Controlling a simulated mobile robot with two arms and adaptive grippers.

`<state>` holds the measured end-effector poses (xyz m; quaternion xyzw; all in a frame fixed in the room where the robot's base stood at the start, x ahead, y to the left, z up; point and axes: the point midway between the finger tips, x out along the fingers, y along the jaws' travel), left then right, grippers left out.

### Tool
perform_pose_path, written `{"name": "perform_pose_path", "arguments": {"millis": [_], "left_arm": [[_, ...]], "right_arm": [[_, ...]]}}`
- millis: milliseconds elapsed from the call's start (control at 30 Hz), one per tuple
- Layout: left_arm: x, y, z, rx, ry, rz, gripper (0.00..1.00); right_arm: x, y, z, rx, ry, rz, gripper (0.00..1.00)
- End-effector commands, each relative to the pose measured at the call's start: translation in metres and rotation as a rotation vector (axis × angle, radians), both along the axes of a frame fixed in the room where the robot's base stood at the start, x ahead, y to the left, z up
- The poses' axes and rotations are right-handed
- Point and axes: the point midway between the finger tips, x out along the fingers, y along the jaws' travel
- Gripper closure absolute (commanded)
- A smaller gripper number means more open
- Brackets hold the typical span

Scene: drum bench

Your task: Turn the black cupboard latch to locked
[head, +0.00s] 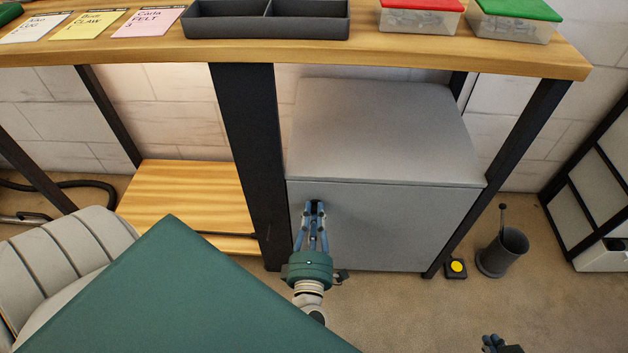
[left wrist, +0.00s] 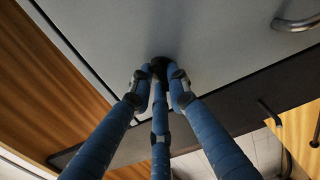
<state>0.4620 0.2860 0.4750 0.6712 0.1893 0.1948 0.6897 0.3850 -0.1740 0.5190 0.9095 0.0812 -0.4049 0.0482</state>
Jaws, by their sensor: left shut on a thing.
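The grey cupboard (head: 400,225) stands under the bench, and its front also shows in the left wrist view (left wrist: 215,55). The black latch (left wrist: 160,64) is a small dark piece on that front, mostly hidden by my fingers. Which way it is turned cannot be told. My left gripper (head: 315,206) has its blue fingers closed around the latch, near the upper left of the cupboard front; its fingertips also show in the left wrist view (left wrist: 158,78). Only a dark tip of my right gripper (head: 498,345) shows at the bottom edge of the head view, away from the cupboard.
A metal handle (left wrist: 296,22) is on the cupboard front. A dark bench leg (head: 248,150) stands close left of the cupboard. A black box with a yellow button (head: 456,267) and a dark bin (head: 503,252) are on the floor to the right. Trays and cards lie on the bench top (head: 300,52).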

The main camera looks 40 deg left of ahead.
Motion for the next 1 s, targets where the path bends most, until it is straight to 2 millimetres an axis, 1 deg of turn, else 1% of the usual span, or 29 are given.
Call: {"name": "perform_pose_path", "arguments": {"millis": [267,300,367,633,733,867,1000], "left_arm": [[0.000,0.000,0.000,-0.001,0.000,-0.001,1.00],[0.000,0.000,0.000,-0.001,0.000,-0.001,0.76],[0.000,0.000,0.000,-0.001,0.000,-0.001,0.65],[0.000,0.000,0.000,-0.001,0.000,0.000,0.65],[-0.004,-0.002,-0.001,-0.002,0.001,0.000,0.65],[-0.019,-0.012,-0.002,-0.003,0.004,-0.001,0.65],[-0.045,-0.027,-0.001,-0.003,0.004,0.000,0.65]], "right_arm": [[0.000,0.000,0.000,0.000,0.000,0.000,1.00],[0.000,0.000,0.000,0.000,-0.001,0.000,1.00],[0.000,0.000,0.000,0.000,-0.001,0.000,1.00],[0.000,0.000,0.000,0.000,-0.001,0.000,1.00],[0.000,0.000,0.000,0.000,0.000,0.000,1.00],[0.000,0.000,0.000,0.000,-0.001,0.000,1.00],[0.000,0.000,0.000,0.000,-0.001,0.000,1.00]]}}
